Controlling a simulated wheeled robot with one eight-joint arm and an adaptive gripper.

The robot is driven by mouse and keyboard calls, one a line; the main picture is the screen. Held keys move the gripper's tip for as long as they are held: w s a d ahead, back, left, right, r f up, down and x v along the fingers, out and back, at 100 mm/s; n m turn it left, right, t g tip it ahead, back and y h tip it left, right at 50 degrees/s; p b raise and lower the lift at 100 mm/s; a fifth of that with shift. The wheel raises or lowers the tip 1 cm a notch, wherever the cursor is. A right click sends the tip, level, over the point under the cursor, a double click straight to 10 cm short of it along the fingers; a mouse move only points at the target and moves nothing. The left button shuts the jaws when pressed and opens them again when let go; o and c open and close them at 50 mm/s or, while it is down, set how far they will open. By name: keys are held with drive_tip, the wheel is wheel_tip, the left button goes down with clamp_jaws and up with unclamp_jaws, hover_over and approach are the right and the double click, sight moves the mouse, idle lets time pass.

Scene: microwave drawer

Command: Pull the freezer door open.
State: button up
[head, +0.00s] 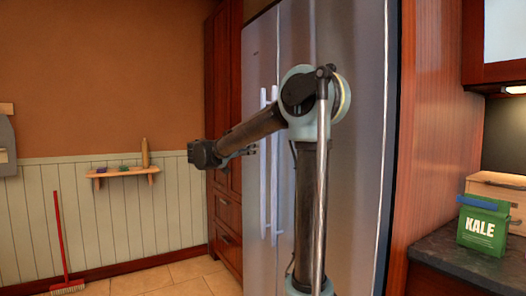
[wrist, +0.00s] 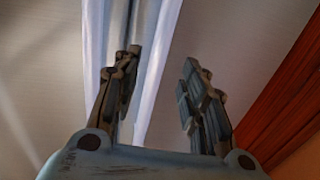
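A tall steel fridge-freezer has a left door (head: 257,75) and a right door (head: 350,110), both looking shut. I cannot tell which is the freezer door. Two long upright handles stand side by side at the seam, a left handle (head: 262,185) and a right handle (head: 274,185). My gripper (head: 252,150) is at the handles' mid-height, reaching in from the left. In the wrist view my gripper (wrist: 162,58) is open. Contact is not clear.
A dark red wood cabinet (head: 222,130) stands left of the fridge, and a wood panel (head: 435,120) on its right. A counter (head: 470,262) at the right holds a green kale box (head: 483,228). A small shelf (head: 122,173) and a red broom (head: 60,235) are at the left.

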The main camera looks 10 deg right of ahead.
sight(263, 147)
drive_tip(key=x, duration=0.8)
drive_tip(key=shift+w+d, duration=0.15)
clamp_jaws()
